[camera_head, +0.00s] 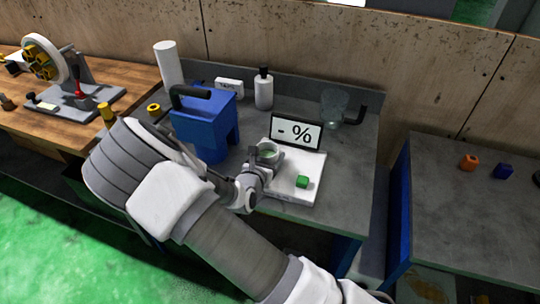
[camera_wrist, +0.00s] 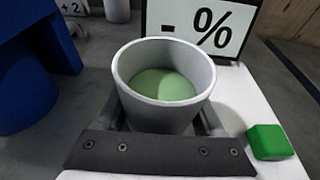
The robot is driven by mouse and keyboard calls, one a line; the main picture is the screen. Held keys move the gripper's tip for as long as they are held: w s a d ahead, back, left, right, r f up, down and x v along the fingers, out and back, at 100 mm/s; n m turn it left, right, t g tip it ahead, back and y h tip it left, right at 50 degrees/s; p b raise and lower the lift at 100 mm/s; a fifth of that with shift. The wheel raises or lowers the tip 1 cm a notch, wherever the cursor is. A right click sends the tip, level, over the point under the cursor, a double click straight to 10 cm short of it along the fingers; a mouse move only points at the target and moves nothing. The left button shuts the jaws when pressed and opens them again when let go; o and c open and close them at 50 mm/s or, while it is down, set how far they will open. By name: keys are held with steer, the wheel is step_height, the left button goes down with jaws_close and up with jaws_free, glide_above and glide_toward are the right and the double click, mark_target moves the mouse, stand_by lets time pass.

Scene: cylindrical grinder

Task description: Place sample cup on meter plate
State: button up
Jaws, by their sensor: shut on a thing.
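The sample cup (camera_head: 267,155) is a grey cylinder with green contents, and it stands upright. It shows large in the wrist view (camera_wrist: 128,88). My gripper (camera_head: 265,163) is shut on the cup, with its fingers on either side of it. The meter plate (camera_head: 291,193) is a white slab with a black-framed display (camera_head: 296,132) reading "- %" behind it. The cup is over the left rear part of the plate. I cannot tell whether its base touches the plate, since my gripper hides it.
A green block (camera_head: 302,182) sits on the plate to the cup's right. A blue machine (camera_head: 204,125) stands close at left. A white bottle (camera_head: 263,90) and a glass jar (camera_head: 334,104) stand behind the display.

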steer(key=shift+f, duration=0.15)
steer(key=o, duration=1.5)
steer(key=shift+r, duration=0.2)
steer(key=shift+s+a+r, duration=0.1)
steer(key=shift+s+a, duration=0.05)
steer(key=shift+s, duration=0.1)
steer(key=v, duration=1.1)
steer(key=shift+s, duration=0.2)
steer(key=shift+a, duration=0.1)
